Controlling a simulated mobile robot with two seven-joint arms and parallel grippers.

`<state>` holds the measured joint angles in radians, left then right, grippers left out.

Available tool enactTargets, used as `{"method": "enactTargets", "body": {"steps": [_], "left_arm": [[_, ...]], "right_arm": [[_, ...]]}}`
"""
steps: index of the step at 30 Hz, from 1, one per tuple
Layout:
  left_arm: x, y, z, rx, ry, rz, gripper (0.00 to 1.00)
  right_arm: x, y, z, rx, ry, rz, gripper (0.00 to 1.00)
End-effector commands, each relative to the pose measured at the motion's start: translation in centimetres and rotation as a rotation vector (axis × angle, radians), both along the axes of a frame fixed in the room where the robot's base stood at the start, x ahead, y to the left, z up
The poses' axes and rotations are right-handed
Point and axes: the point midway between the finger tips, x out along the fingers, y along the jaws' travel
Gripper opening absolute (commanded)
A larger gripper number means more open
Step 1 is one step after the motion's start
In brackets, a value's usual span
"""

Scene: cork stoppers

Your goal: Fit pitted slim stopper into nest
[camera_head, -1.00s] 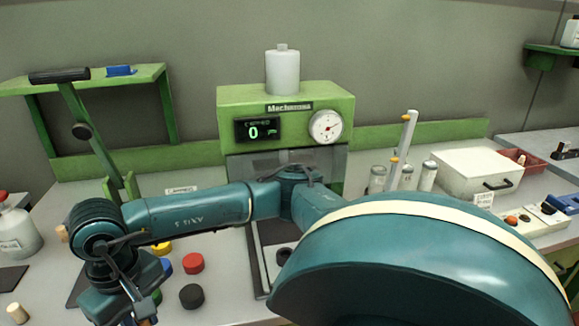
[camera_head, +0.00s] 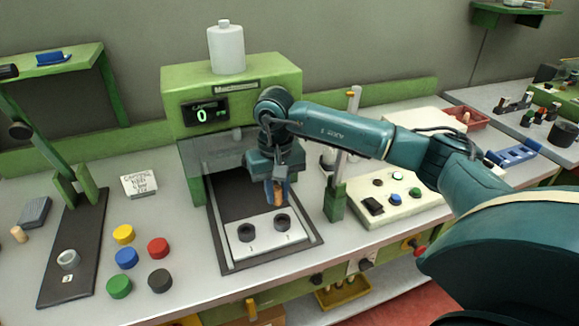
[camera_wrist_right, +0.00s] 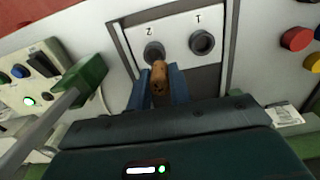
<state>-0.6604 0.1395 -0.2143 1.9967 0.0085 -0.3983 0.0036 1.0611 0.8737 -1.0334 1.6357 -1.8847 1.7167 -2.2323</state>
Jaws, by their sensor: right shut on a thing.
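My right gripper (camera_head: 277,197) is shut on a slim brown cork stopper (camera_head: 278,198). In the right wrist view the stopper (camera_wrist_right: 159,76) stands between the blue fingers (camera_wrist_right: 159,88), with dark pits on its surface. It is held above the white plate (camera_head: 264,240), at the side of the dark round nest marked 2 (camera_head: 282,222). In the wrist view its far end overlaps the near edge of that nest (camera_wrist_right: 154,51); I cannot tell whether they touch. The nest marked 1 (camera_head: 247,232) looks empty. My left gripper is not in view.
The green capping machine (camera_head: 232,85) stands behind the plate with a clear guard. A green post (camera_head: 335,200) and a button box (camera_head: 385,200) are close on the right. Several coloured caps (camera_head: 126,257) and a hand press with a grey ring (camera_head: 68,260) are on the left.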

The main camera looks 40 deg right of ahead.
Motion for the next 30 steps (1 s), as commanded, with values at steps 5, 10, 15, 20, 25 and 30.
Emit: {"method": "enactTargets", "body": {"steps": [5,10,15,20,25,30], "left_arm": [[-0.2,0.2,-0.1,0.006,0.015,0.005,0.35],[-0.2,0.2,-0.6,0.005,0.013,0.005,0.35],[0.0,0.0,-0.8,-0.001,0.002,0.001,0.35],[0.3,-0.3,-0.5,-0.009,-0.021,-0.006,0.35],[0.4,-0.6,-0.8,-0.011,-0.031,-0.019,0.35],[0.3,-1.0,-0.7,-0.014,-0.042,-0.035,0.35]], "right_arm": [[0.9,-1.5,0.4,0.001,0.002,-0.032,0.00],[0.8,-1.5,-0.5,0.001,0.002,-0.031,0.00],[0.8,-1.5,-1.7,0.002,0.002,-0.031,0.00],[0.8,-1.4,-3.2,0.001,0.002,-0.030,0.00],[0.8,-1.4,-4.7,0.002,0.002,-0.030,0.00],[0.8,-1.4,-5.8,0.001,0.001,-0.030,0.00]]}}
